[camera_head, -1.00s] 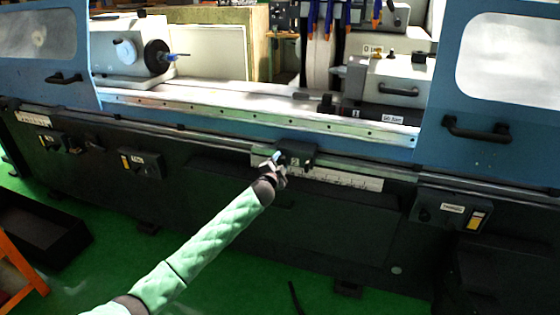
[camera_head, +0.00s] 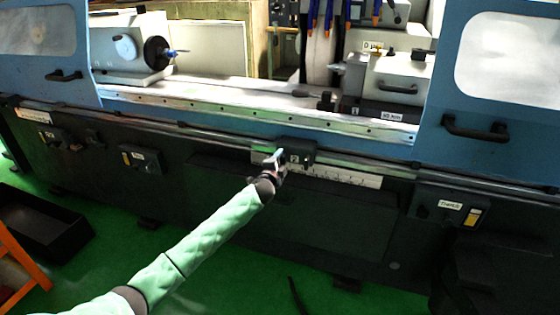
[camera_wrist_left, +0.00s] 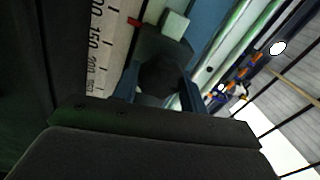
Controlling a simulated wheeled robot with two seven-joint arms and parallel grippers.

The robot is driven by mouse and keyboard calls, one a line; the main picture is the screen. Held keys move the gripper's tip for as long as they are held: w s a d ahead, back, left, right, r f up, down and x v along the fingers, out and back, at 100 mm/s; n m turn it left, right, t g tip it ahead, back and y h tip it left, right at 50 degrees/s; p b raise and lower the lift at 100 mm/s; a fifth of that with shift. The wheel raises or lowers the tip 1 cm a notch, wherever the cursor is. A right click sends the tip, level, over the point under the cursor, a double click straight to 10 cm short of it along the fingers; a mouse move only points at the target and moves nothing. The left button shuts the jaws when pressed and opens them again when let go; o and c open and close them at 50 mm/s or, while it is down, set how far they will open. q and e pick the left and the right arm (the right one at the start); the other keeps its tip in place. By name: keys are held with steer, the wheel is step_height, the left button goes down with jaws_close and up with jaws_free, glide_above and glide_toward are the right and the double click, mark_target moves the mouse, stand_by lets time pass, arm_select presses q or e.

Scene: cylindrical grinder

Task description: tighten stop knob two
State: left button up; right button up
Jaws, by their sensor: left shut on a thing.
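Stop two is a dark block (camera_head: 297,150) with a small label "2", on the rail along the front of the grinder, near the middle of the head view. My left gripper (camera_head: 277,160) reaches up to its left side and covers the knob there. In the left wrist view, the dark round knob (camera_wrist_left: 160,76) sits between the two fingers of my left gripper (camera_wrist_left: 159,88), which is shut on it. The knob's far side is hidden by the block. My right gripper is not in view.
A ruled scale (camera_head: 340,177) runs under the stop and shows in the left wrist view (camera_wrist_left: 97,45). Blue doors with handles (camera_head: 475,129) flank the opening. Control boxes (camera_head: 142,160) sit on the dark front. Green floor (camera_head: 230,270) lies in front.

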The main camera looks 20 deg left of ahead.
arm_select(q)
steer(key=o, duration=1)
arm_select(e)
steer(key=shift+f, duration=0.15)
arm_select(q)
steer(key=s+b, duration=0.1)
steer(key=s, duration=0.6)
steer(key=shift+s, duration=0.4)
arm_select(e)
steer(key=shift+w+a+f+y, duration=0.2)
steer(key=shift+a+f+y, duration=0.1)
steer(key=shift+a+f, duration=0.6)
arm_select(q)
steer(key=shift+a, duration=0.15)
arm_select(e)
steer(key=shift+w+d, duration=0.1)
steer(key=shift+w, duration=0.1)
